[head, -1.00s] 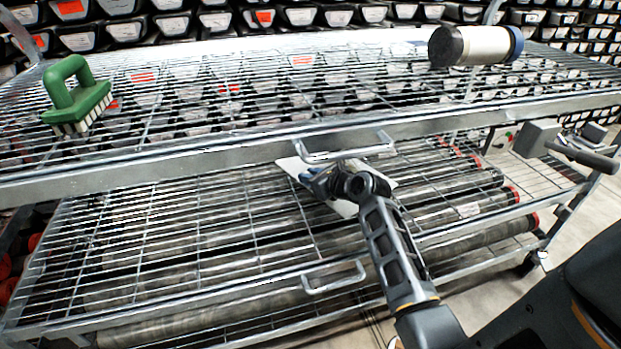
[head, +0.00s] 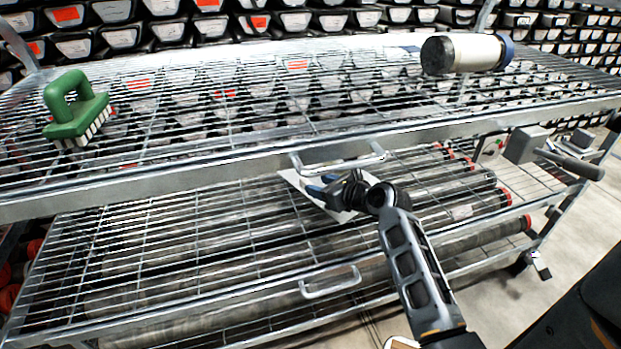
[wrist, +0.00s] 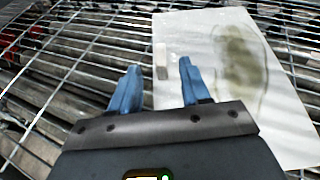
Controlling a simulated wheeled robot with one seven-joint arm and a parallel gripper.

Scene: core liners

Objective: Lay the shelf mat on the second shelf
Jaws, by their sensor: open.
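The shelf mat is a white sheet (wrist: 205,45) with a dark greenish stain, lying flat on the wire second shelf (head: 180,260). It also shows in the head view (head: 292,178), partly hidden by the top shelf's front rail and my arm. My gripper (wrist: 158,85) is open, its blue fingers apart with nothing between them. The right finger is over the sheet's left part and the left finger is over bare wire. A small white block (wrist: 160,60) shows at the sheet's left edge, just beyond the fingertips. In the head view my gripper (head: 322,186) is under the top shelf's front edge.
The top shelf (head: 250,155) carries a green brush (head: 75,108) at left and a capped cylinder (head: 468,53) at right. A handle (head: 340,160) hangs close above my gripper. Long core tubes (head: 440,240) lie beneath the second shelf, which is bare at left.

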